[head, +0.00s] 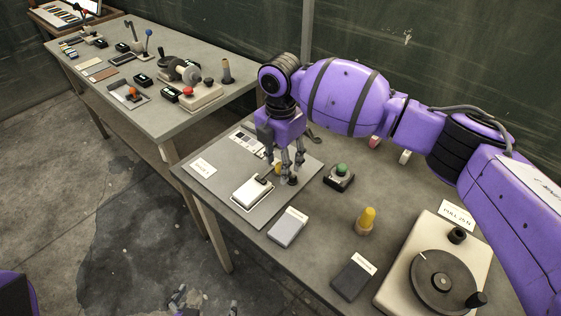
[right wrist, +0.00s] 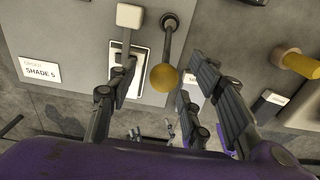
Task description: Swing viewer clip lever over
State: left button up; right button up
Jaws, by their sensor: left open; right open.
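The lever has a dark arm and a yellow ball knob (right wrist: 163,77). In the right wrist view its arm runs from a dark pivot at the top down to the knob. In the head view the knob (head: 278,168) shows among my right fingers, beside the white viewer block (head: 251,191). My right gripper (head: 285,172) is open over the grey board. In the right wrist view the knob lies between the open fingers of this gripper (right wrist: 163,62); I cannot tell whether they touch it. My left gripper (head: 207,301) is open at the bottom edge, away from the table, partly cut off.
A "SHADE 5" card (head: 203,167) lies on the board (head: 262,216). A green button box (head: 339,177), a yellow-topped peg (head: 366,220), a grey-white block (head: 288,227), a dark block (head: 353,276) and a dial unit (head: 393,281) stand nearby. A second table (head: 180,128) holds other devices.

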notch_tip(320, 180, up, 5)
jog(key=shift+f+p, duration=0.15)
jog(key=shift+p, duration=0.4)
jog(key=shift+r, duration=0.35)
pick_arm(q)
jog(key=shift+w+r+t, duration=0.15)
jog(key=shift+w+r, duration=0.4)
jog(key=shift+r, duration=0.2)
jog(key=shift+w+r+t, duration=0.15)
jog(key=shift+w+r, duration=0.35)
jog(key=shift+r, duration=0.2)
pick_arm(e)
jog(key=shift+r, duration=0.7)
